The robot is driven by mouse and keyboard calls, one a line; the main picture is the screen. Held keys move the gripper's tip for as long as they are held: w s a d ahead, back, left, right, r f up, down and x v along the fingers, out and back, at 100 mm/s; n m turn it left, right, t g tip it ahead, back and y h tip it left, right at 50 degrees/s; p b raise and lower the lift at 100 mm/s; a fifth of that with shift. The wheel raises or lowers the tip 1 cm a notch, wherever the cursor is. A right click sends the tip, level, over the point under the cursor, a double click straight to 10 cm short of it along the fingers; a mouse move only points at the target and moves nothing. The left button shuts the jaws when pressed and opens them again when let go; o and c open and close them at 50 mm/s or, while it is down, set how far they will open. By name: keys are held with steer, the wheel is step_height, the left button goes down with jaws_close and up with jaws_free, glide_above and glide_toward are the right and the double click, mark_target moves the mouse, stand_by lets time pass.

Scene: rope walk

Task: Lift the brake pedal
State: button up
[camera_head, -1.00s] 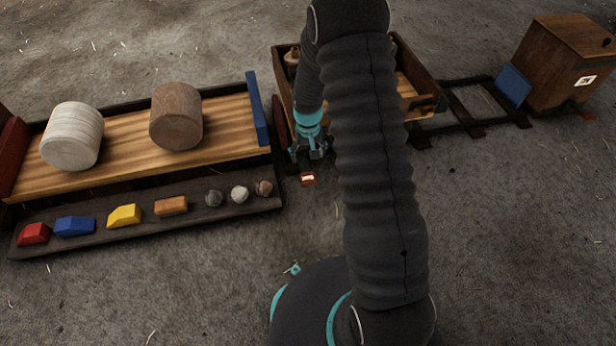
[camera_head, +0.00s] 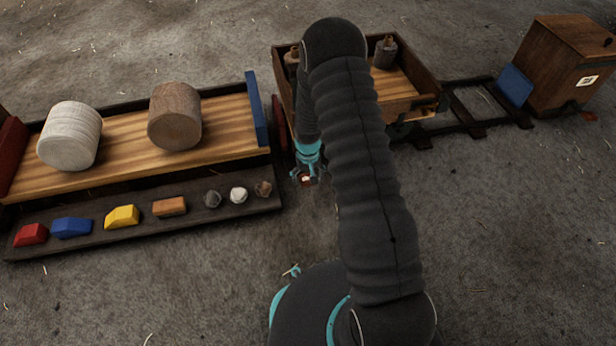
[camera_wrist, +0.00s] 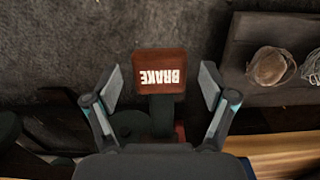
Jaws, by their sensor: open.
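The brake pedal (camera_wrist: 160,67) is a small reddish-brown plate with white "BRAKE" lettering, upside down in the wrist view. My gripper (camera_wrist: 160,86) is open, with one finger on each side of the pedal and gaps between the fingers and its edges. I cannot tell the exact height of the fingers against the plate. In the head view my gripper (camera_head: 306,178) points down beside the cart (camera_head: 415,72), and the pedal (camera_head: 305,181) shows only as a small red and white patch, mostly hidden by the fingers.
Left of the gripper, a wooden bed (camera_head: 230,128) carries a pale roll and a brown roll. A dark ledge (camera_head: 90,236) in front holds coloured blocks and several small lumps. Rails (camera_head: 470,110) lead right to a wooden box (camera_head: 565,65). The floor in front is clear.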

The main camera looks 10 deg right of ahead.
jaws_close()
steer(key=r, duration=0.3)
steer(key=shift+w+p, duration=0.35)
steer(key=shift+w+r, duration=0.25)
steer(key=shift+r, duration=0.1)
steer(key=shift+c, duration=0.5)
jaws_free()
steer(key=shift+o, duration=0.5)
steer(key=shift+s, duration=0.1)
